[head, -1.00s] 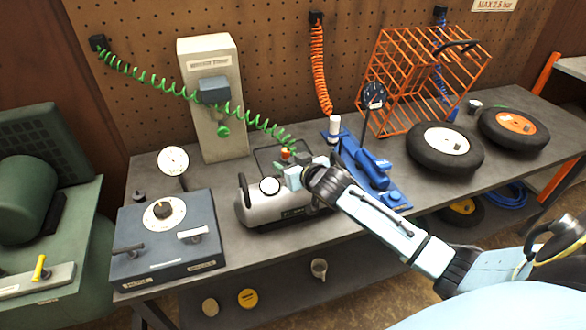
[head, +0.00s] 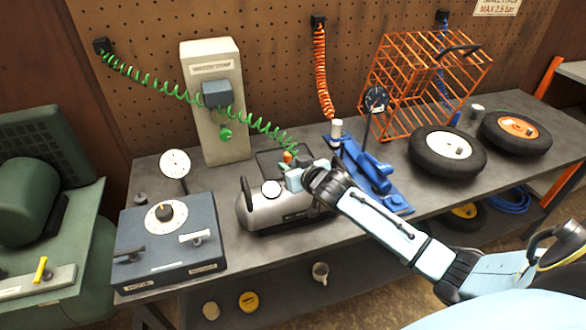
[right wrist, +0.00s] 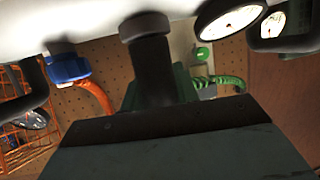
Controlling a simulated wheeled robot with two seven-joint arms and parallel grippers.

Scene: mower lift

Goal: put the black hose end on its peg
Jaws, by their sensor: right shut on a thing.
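My right gripper (head: 293,178) is shut just above the silver air tank (head: 262,211), at its right half. A black cylindrical end (right wrist: 152,62) with a wider collar stands in the middle of the right wrist view, in line with the gripper; I take it as the black hose end in its grip. The green coiled hose (head: 180,92) runs from a black wall block (head: 103,47) down to just behind the gripper, and shows beside the black end in the right wrist view (right wrist: 222,84). The fingertips hide the exact contact. I cannot make out the peg. My left gripper is out of view.
A grey-blue box with a dial (head: 168,243) stands left of the tank. A blue tool (head: 368,170), an orange cage (head: 424,85) and two wheels (head: 447,152) stand to the right. An orange coiled hose (head: 323,75) hangs behind. A beige post (head: 213,105) stands at the back.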

